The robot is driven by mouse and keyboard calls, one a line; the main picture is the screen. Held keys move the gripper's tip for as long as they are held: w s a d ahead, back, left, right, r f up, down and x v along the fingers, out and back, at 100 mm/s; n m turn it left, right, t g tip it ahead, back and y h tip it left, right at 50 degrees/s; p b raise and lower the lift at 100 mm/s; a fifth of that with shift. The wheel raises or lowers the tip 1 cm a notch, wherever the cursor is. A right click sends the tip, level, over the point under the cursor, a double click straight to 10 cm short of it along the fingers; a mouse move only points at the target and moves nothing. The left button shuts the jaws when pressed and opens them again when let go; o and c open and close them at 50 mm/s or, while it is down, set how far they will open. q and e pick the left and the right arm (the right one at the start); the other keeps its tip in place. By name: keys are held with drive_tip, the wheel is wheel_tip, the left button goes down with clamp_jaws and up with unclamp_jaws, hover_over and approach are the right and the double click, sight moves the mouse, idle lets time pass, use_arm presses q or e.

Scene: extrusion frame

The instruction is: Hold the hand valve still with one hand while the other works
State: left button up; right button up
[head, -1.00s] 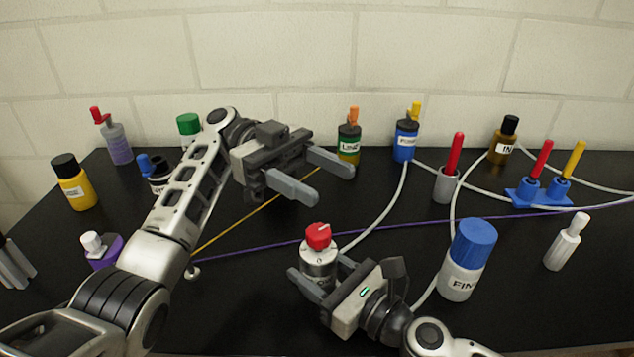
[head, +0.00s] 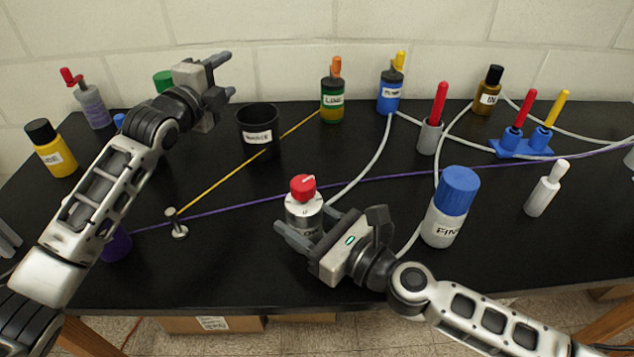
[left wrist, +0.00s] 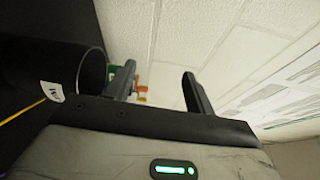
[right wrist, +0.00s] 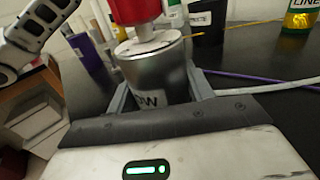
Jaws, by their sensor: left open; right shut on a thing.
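The hand valve (head: 304,212) is a silver cylinder with a red knob (head: 303,187) on top, standing upright on the black table. My right gripper (head: 306,238) is shut on its body, one finger on each side.
A white bottle with a blue cap (head: 450,207) stands right of the valve. A purple cord (head: 380,179), a yellow cord (head: 225,180) and pale hoses cross the table. A small metal post (head: 176,224) stands left. Several bottles line the back. The front centre-left table is clear.

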sight(317, 200)
use_arm(q)
drive_tip(key=s+d+r+m+g+h, duration=0.1)
drive_tip(key=s+d+m+h, duration=0.2)
drive_tip(key=s+m+h, duration=0.45)
drive_tip(key=s+d+r+m+g+h, duration=0.2)
drive_tip(key=s+m+h, duration=0.15)
drive_tip(key=m, duration=0.65)
drive_tip(key=s+d+f+m+g, duration=0.5)
drive_tip(key=s+f+m+g, duration=0.5)
drive_tip(key=s+m+g, duration=0.25)
drive_tip(key=shift+h, duration=0.3)
drive_tip(key=d, duration=0.4)
drive_tip(key=w+d, duration=0.1)
drive_tip(key=d, duration=0.1)
drive_tip(key=shift+d+r, duration=0.25)
drive_tip(key=c, duration=1)
